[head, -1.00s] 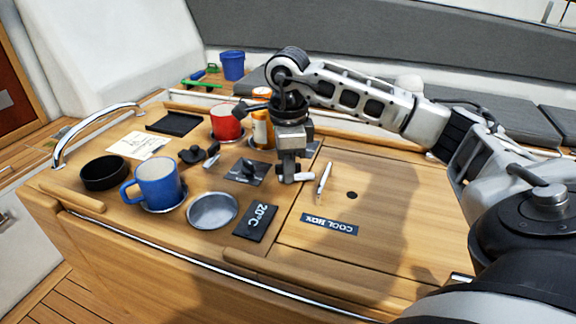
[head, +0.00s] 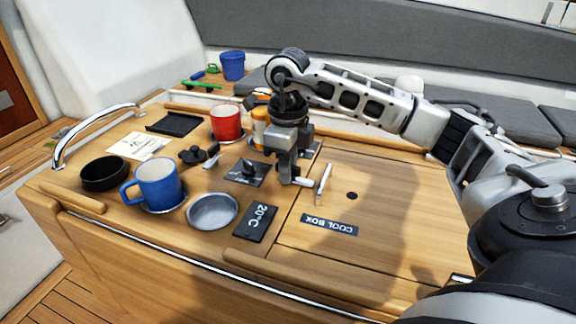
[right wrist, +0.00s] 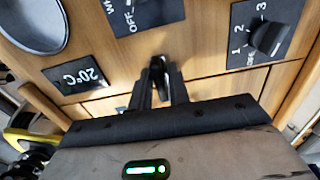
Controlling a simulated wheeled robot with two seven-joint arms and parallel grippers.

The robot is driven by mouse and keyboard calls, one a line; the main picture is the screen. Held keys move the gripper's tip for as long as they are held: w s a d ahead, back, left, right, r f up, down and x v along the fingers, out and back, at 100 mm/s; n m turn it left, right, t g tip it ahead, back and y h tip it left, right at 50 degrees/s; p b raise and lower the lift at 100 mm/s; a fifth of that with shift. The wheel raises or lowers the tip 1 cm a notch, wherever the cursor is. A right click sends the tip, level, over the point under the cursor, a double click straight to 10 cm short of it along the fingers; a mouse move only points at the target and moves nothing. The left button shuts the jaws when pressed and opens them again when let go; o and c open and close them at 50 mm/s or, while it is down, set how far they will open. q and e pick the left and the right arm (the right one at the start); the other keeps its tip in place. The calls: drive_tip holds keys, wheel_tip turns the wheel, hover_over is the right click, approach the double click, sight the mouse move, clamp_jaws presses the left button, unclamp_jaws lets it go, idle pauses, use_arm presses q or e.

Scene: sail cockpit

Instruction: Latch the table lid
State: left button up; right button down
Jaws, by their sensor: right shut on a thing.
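The table lid (head: 400,215) is the flat wooden panel on the right of the table, marked by a dark COOL BOX plate (head: 329,225). It lies closed, flush with the tabletop. A small pale latch lever (head: 303,183) sits at its left edge. My right gripper (head: 287,179) points down there, shut on the latch; its fingers hide much of it. In the right wrist view the fingers (right wrist: 160,88) close around a small dark part. A slim pale bar (head: 324,184) stands just right of the latch, on the lid. My left gripper is not in view.
Left of the gripper are a knob panel (head: 246,172), the 20°C plate (head: 256,223), a metal bowl (head: 213,211), a blue mug (head: 157,184) and a red mug (head: 227,123). An orange container (head: 259,128) stands behind the gripper. The lid's right part is clear.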

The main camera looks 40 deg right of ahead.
drive_tip(key=shift+r, duration=0.1)
drive_tip(key=c, duration=1.4)
unclamp_jaws()
drive_tip(key=shift+c, duration=0.2)
drive_tip(key=shift+r, duration=0.4)
use_arm(q)
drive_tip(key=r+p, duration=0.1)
drive_tip(key=p, duration=0.1)
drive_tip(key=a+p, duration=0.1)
drive_tip(key=p, duration=0.1)
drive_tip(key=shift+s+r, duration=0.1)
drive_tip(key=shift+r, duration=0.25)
use_arm(e)
wheel_tip(320, 180, up, 15)
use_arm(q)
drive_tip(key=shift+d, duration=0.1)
